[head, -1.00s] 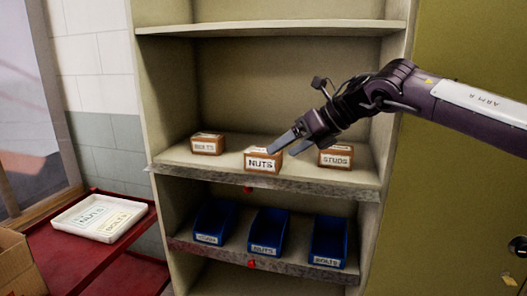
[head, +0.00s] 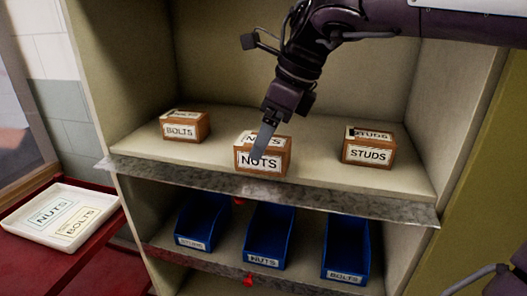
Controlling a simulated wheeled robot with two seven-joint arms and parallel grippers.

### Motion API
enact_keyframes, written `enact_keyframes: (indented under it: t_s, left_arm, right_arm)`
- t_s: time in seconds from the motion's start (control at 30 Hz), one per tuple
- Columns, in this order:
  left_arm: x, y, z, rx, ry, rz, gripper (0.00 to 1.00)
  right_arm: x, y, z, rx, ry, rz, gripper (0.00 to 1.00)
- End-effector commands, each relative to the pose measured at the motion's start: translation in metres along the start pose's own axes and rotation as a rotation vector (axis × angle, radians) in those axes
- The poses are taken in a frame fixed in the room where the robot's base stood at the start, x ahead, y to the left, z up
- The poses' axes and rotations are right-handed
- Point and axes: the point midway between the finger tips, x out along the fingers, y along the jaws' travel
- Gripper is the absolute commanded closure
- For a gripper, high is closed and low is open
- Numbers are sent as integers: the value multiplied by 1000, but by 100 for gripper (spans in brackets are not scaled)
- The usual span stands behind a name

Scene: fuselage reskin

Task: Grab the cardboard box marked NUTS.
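The cardboard box marked NUTS (head: 277,163) sits at the front middle of the upper shelf, with white labels on its top and front. My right gripper (head: 263,142) comes down from above, its grey finger in front of the left part of the box and covering some of the label. Only one finger outline shows clearly, so its opening and any contact with the box cannot be told. My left gripper is not in view.
A BOLTS box (head: 185,126) stands to the left and a STUDS box (head: 368,147) to the right on the same shelf (head: 330,187). Blue bins (head: 270,237) sit on the shelf below. A white tray (head: 20,222) rests on a red cart (head: 110,232) at left.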

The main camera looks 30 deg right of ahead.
Motion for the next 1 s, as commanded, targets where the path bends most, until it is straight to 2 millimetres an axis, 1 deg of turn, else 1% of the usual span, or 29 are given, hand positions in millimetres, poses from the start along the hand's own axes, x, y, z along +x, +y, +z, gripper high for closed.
enact_keyframes:
  t_s: [0.1, 0.2, 0.3, 0.47, 1.0]
  left_arm:
    - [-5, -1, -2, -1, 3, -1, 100]
    - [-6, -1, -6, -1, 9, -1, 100]
    - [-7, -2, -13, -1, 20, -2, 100]
    - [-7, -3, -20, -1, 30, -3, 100]
    - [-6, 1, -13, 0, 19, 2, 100]
  right_arm:
    - [18, -3, -1, 2, 2, 5, 18]
    - [33, -4, -1, 1, 1, 4, 18]
    - [42, -4, -1, 0, 0, 3, 18]
    - [45, -4, -1, 0, -2, 0, 18]
    - [48, -4, -2, 1, -2, 1, 18]
